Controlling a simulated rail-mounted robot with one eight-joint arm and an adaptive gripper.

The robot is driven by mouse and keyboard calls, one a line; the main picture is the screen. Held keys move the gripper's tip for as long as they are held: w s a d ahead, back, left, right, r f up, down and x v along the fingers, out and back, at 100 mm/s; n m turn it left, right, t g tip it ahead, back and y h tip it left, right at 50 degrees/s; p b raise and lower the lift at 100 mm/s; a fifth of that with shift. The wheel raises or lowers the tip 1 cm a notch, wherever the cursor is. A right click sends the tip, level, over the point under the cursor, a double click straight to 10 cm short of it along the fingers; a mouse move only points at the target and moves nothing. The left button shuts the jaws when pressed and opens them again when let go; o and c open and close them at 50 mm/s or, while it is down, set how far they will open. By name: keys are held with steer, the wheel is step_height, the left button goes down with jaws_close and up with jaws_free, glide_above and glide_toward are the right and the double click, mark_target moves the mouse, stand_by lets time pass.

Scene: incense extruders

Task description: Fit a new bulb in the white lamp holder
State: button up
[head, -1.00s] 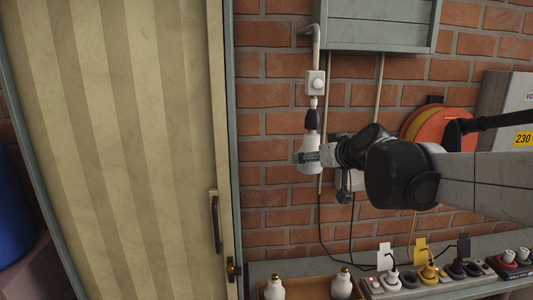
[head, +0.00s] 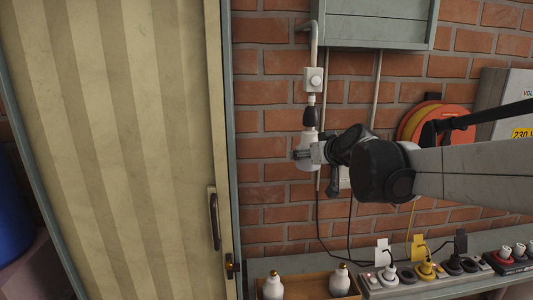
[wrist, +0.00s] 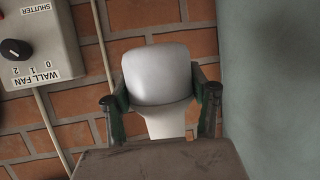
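The bulb appears to meet the socket; the exact joint is unclear. My gripper (head: 304,156) is at the bulb's lower part. In the wrist view the bulb (wrist: 157,74) sits between my gripper's two green fingers (wrist: 161,92), which appear closed against its sides. Two white bulbs, a left one (head: 273,288) and a right one (head: 340,280), stand in a wooden tray (head: 306,287) at the bottom.
A striped door (head: 120,130) fills the left. A grey-green cabinet (head: 375,28) is above. A red-orange cable reel (head: 437,118) hangs behind my arm. Plugs and sockets (head: 424,268) line the shelf below. The wrist view shows a wall fan switch box (wrist: 38,42).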

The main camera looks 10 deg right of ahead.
steer(key=c, duration=0.4)
steer(key=shift+n+g+y+b, duration=0.4)
steer(key=shift+n+g+y, duration=0.5)
steer(key=shift+n+y, duration=0.95)
steer(key=o, duration=1.3)
steer(key=v, duration=1.2)
steer(key=s+a+f+m+g+h+b, duration=0.1)
steer(key=s+f+m+h, duration=0.1)
steer(key=s+f, duration=0.6)
steer(key=s+a+f+m+g+h+b, duration=0.2)
steer(key=s+f, duration=0.6)
steer(key=f, duration=0.1)
steer(key=s+a+f+m+g+h+b, duration=0.1)
steer(key=s+a+f+m+h+b, duration=0.1)
steer(key=s+f, duration=0.5)
steer(key=shift+s+a+f+h, duration=0.1)
steer(key=shift+s+f+h, duration=0.1)
steer(key=shift+f, duration=0.4)
steer(key=shift+s+f+h, duration=0.1)
steer(key=shift+s+f, duration=0.1)
steer(key=shift+f, duration=0.4)
